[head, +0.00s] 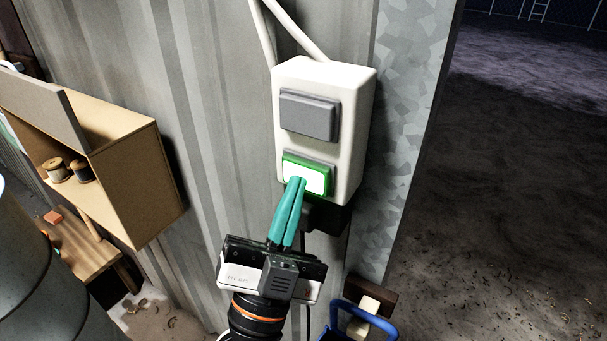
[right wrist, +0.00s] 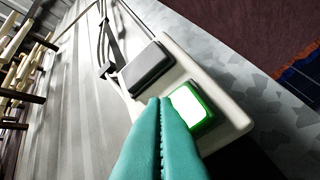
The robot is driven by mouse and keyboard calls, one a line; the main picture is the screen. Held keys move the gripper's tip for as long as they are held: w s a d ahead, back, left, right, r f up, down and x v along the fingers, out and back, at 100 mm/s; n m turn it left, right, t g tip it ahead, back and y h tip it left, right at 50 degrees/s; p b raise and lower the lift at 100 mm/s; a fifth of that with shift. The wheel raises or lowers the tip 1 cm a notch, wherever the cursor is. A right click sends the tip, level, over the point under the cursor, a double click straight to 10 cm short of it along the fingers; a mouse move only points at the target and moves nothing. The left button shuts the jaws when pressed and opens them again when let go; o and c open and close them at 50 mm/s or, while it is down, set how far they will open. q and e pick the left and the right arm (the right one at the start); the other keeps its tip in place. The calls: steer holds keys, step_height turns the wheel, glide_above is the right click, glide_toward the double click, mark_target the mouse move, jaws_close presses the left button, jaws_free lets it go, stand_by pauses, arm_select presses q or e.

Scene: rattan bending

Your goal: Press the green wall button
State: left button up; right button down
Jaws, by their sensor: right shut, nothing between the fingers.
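The green wall button (head: 308,174) is the lower of two buttons on a white box (head: 356,110) on the wall. Its face glows bright white inside a green rim. It also shows in the right wrist view (right wrist: 193,107). A grey button (head: 309,115) sits above it. My right gripper (head: 294,182) has its teal fingers shut together with nothing between them. Its tips overlap the left part of the lit button in the head view; I cannot tell for sure whether they touch it. My left gripper is not in view.
A wooden shelf box (head: 134,190) with spools (head: 56,169) hangs on the corrugated wall at left. A dark block sits under the button box. A blue-handled item (head: 362,318) is at lower right. Open dark ground lies beyond the wall's edge at right.

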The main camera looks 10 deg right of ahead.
steer(key=shift+w, duration=0.1)
stand_by(0.4)
steer(key=shift+w+d+p, duration=0.2)
steer(key=shift+d+p, duration=0.05)
steer(key=shift+p, duration=0.15)
steer(key=shift+s+a+p, duration=0.2)
steer(key=shift+s+p, duration=0.05)
steer(key=shift+p, duration=0.05)
steer(key=shift+s, duration=0.1)
steer(key=s+a, duration=0.2)
steer(key=s, duration=0.1)
steer(key=s+a+p, duration=0.1)
steer(key=shift+s+a, duration=0.25)
steer(key=shift+s, duration=0.1)
stand_by(0.4)
